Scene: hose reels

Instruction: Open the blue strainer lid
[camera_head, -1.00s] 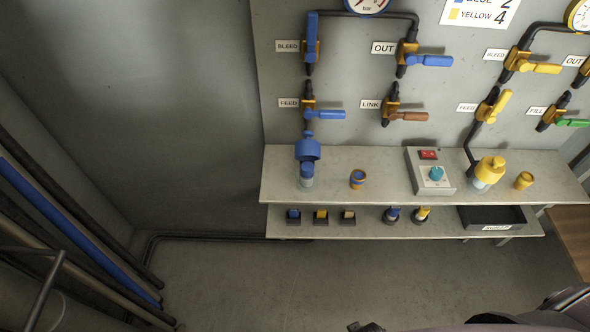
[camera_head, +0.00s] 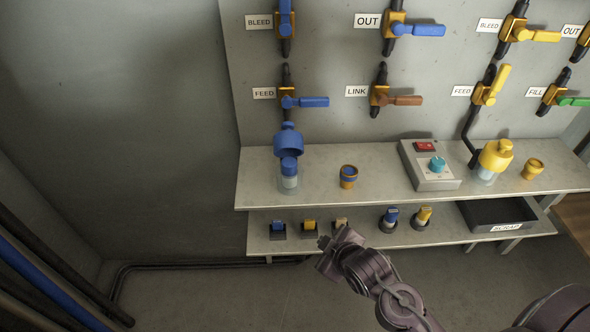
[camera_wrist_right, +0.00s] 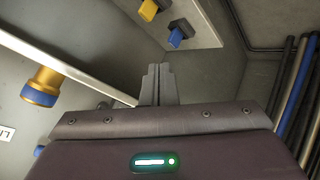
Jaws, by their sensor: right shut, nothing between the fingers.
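The blue strainer stands on the upper shelf at left, below the blue FEED valve. Its bell-shaped blue lid (camera_head: 288,145) shows above and behind a clear cup (camera_head: 289,183) with a blue top (camera_head: 289,164). I cannot tell from this angle how the lid and cup are joined. My right gripper (camera_head: 325,243) is in front of the lower shelf's edge, below and right of the strainer and well apart from it. In the right wrist view its fingers (camera_wrist_right: 157,84) are shut together and empty. My left gripper is not in view.
The upper shelf (camera_head: 320,158) also bears a yellow-blue cup (camera_head: 348,176), a switch box (camera_head: 430,165) and a yellow strainer (camera_head: 494,157). Small blue and yellow parts and a scrap tray (camera_head: 497,214) are on the lower shelf. Pipes (camera_head: 50,275) run along the left wall.

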